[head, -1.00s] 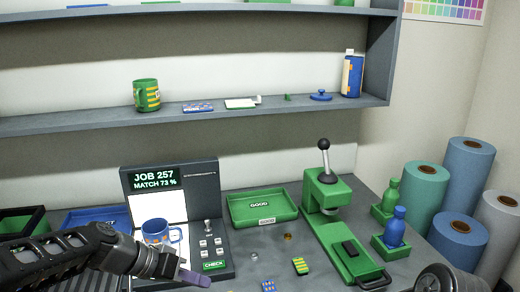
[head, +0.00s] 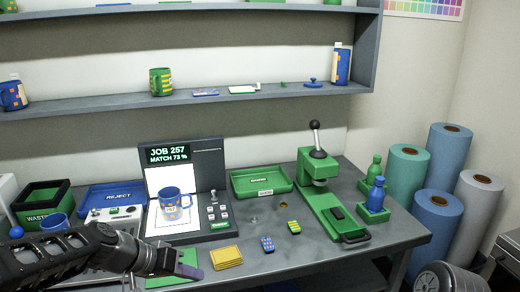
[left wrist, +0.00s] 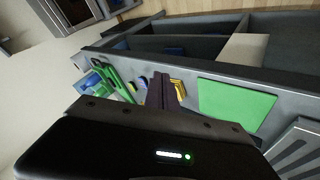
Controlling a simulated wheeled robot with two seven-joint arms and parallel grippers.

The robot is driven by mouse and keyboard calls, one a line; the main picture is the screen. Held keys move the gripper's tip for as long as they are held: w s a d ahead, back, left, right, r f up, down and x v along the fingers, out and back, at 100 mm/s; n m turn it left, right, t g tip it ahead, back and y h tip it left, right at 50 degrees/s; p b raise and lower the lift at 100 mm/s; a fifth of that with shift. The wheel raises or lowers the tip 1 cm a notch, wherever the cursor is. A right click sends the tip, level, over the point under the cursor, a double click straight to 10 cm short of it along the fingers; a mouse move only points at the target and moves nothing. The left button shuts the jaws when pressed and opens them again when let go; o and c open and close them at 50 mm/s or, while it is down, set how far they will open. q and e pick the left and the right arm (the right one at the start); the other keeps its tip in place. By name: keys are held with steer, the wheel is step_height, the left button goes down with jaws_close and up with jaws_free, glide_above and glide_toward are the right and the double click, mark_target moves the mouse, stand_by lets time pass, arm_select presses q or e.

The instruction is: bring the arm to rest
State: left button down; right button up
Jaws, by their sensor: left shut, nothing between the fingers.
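My left gripper (head: 188,270) is shut and empty, low over the front of the table, above a green mat (head: 160,281). Its closed fingers also show in the left wrist view (left wrist: 158,90). My left arm comes in from the lower left. The right gripper is not in view. A blue mug (head: 174,208) stands upright on the white panel of the check station (head: 215,180), whose screen reads JOB 257, MATCH 73 %. The gripper is apart from the mug.
A green press (head: 330,205) stands to the right, with a green tray (head: 262,181) behind. Yellow pads (head: 226,257) lie right of the gripper. The blue REJECT tray (head: 112,196) and WASTE bin (head: 42,205) are at left. Green and blue bottles stand beyond the press.

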arm_select(q)
step_height(320, 180, down, 20)
steer(key=s+n+y, duration=0.3)
steer(key=n+y, duration=0.1)
steer(key=s+d+f+g, duration=0.1)
steer(key=s+d+f, duration=0.1)
steer(key=s+f, duration=0.3)
steer(key=s+d+f+g, duration=0.2)
steer(key=s+f, duration=0.4)
steer(key=s, duration=0.4)
steer(key=s+d+f+g+h, duration=0.1)
steer(key=s+d+f, duration=0.3)
steer(key=s, duration=0.3)
steer(key=shift+s+d+f, duration=0.25)
steer(key=shift+f, duration=0.55)
